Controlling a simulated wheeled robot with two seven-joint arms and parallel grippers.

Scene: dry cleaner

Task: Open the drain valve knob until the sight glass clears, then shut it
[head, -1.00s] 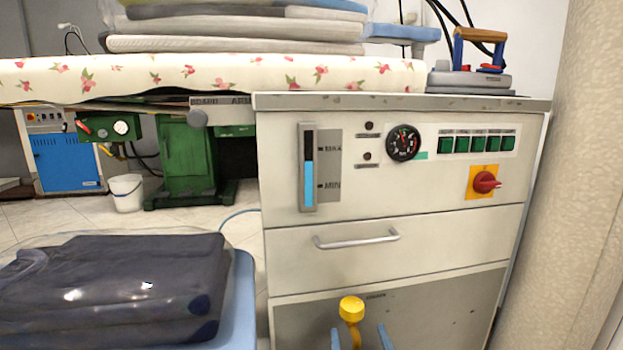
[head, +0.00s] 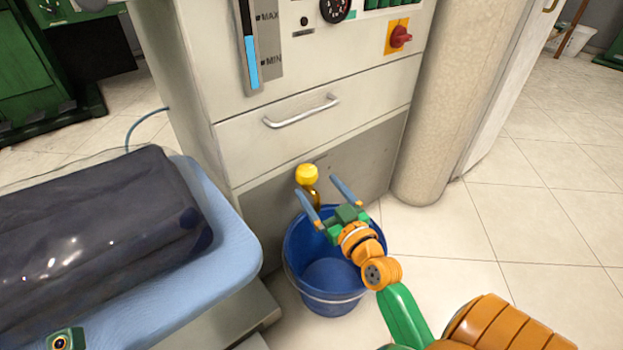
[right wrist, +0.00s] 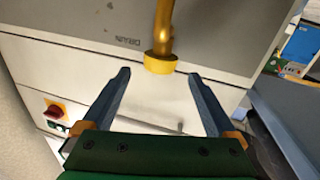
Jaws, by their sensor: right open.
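The yellow drain valve knob (head: 307,174) sits on a brass-coloured pipe at the lower front of the cabinet. My right gripper (head: 315,184) is open, its two blue fingers pointing at the knob with nothing held between them. In the right wrist view, which is upside down, the knob (right wrist: 160,63) lies between and just beyond the fingertips (right wrist: 158,75), apart from both. The sight glass (head: 252,62) on the cabinet front shows blue liquid reaching between the MAX and MIN marks.
A blue bucket (head: 299,250) stands on the floor below the knob, partly hidden by my right gripper. A drawer handle (head: 300,112) juts out above. A blue padded surface (head: 235,245) with dark folded garments (head: 90,230) is at left.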

